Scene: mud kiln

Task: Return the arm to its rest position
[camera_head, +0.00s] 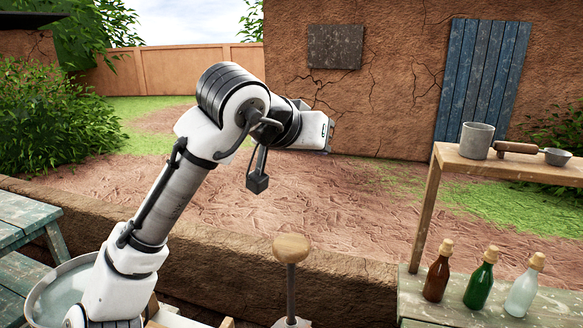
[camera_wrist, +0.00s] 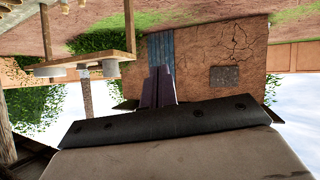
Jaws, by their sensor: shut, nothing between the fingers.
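My arm reaches up from the lower left of the head view and bends at the elbow, with the forearm toward the right. My gripper (camera_head: 329,137) is at its end, raised in the air in front of the mud wall, apart from everything around it. Its fingers are hard to make out there. In the wrist view the two dark fingers of my gripper (camera_wrist: 158,72) are together with nothing between them. That view is upside down and shows the blue door beyond the fingertips.
A wooden shelf (camera_head: 508,168) at right holds a grey cup (camera_head: 477,141) and a wood-handled ladle (camera_head: 520,148). Below stand brown (camera_head: 436,277), green (camera_head: 480,281) and clear (camera_head: 522,291) bottles. A wooden-topped post (camera_head: 291,249) stands front centre; a basin (camera_head: 40,301) is lower left.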

